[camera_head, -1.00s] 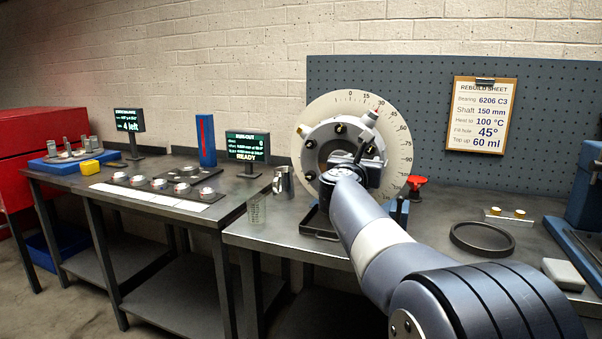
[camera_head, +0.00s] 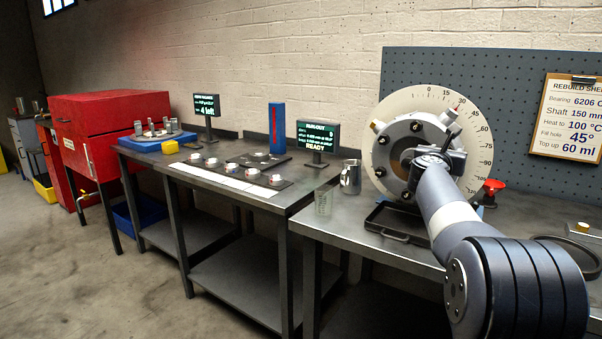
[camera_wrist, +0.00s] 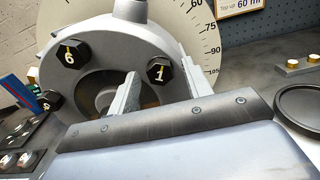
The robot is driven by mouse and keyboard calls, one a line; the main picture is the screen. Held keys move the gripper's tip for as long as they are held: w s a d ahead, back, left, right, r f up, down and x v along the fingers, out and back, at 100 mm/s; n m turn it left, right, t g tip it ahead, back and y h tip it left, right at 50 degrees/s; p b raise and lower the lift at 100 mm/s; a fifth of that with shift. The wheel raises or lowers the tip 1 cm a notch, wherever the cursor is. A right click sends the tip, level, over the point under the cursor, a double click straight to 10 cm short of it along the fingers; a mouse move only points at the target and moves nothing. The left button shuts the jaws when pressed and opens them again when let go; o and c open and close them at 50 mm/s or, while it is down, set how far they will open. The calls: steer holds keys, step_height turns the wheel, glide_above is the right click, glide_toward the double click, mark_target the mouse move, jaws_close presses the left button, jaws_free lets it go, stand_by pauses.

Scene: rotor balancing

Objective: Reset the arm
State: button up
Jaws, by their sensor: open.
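My gripper (camera_wrist: 155,95) shows in the wrist view with its two fingers apart and nothing between them. It faces the grey rotor housing (camera_wrist: 95,45), which has numbered black bolts; the bolts marked 6 (camera_wrist: 70,54) and 1 (camera_wrist: 160,71) are visible. In the head view my arm reaches to the rotor (camera_head: 398,150) in front of the round degree dial (camera_head: 420,96). My wrist hides part of the rotor there, and the fingertips are hidden behind it. I cannot tell whether the fingers touch the housing.
A black tray (camera_head: 388,232), a metal jug (camera_head: 350,177) and a clear beaker (camera_head: 323,203) stand left of my arm. The left bench holds several small weights and two screens. Open floor lies front left.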

steer(key=b+v, duration=0.2)
steer(key=v, duration=0.8)
steer(key=w+d+n+p, duration=0.2)
steer(key=w+n+p, duration=0.2)
steer(key=n, duration=0.6)
steer(key=w+d+n+p, duration=0.3)
steer(key=n+p, duration=0.5)
steer(key=n, duration=0.3)
steer(key=shift+w+d+n, duration=0.25)
steer(key=shift+w+n, duration=0.05)
steer(key=shift+w, duration=0.35)
steer(key=shift+a, duration=0.15)
